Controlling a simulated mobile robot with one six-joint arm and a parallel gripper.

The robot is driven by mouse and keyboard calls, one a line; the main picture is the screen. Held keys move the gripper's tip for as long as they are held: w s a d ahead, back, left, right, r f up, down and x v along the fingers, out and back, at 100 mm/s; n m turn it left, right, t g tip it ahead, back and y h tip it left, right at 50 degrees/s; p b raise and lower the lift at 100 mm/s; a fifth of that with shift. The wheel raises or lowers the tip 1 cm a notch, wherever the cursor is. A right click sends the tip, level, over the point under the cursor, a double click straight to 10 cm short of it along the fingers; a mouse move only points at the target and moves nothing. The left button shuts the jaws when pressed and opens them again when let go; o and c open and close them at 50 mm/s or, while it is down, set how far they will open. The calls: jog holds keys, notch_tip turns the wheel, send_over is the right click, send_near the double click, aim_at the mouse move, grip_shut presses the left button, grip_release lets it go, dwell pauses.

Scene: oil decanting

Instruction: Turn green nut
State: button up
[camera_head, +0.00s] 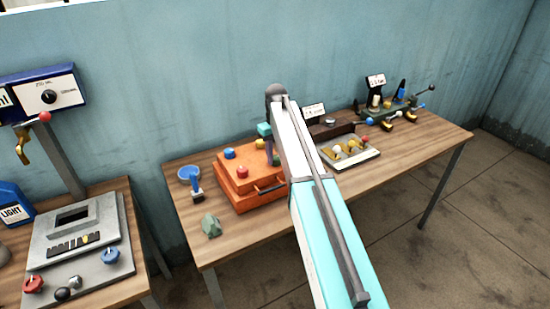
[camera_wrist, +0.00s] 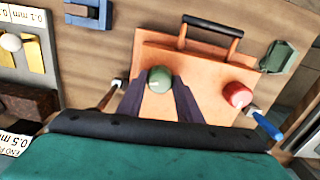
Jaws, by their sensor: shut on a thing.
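The green nut (camera_wrist: 159,79) is a round, dull green knob on top of the orange box (camera_wrist: 150,45) in the wrist view. The dark fingers of my gripper (camera_wrist: 160,95) stand on either side of it and are shut on it. The nut appears seated on the box, though its underside is hidden. In the head view my gripper (camera_head: 271,153) points down over the right part of the orange box (camera_head: 240,196). The green nut cannot be made out there.
A red knob (camera_head: 242,171), a blue knob (camera_head: 229,153) and a yellow knob (camera_head: 260,143) sit on the box near my gripper. A tray (camera_head: 374,158) with yellow parts is right of my arm.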

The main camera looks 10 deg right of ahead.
aim_at(276, 157)
jog(key=m+b, duration=0.1)
jog(key=m, duration=0.3)
jog(key=shift+s+f+m, duration=0.1)
jog(key=shift+m, duration=0.2)
jog(key=m, duration=0.4)
jog(key=shift+m, duration=0.3)
jog(key=o, duration=1)
jog(key=shift+o, duration=0.2)
jog(key=shift+r, duration=0.2)
jog(key=shift+r+p, duration=0.3)
jog(key=shift+r, duration=0.5)
notch_tip(276, 157, up, 12)
jog(key=p, duration=0.6)
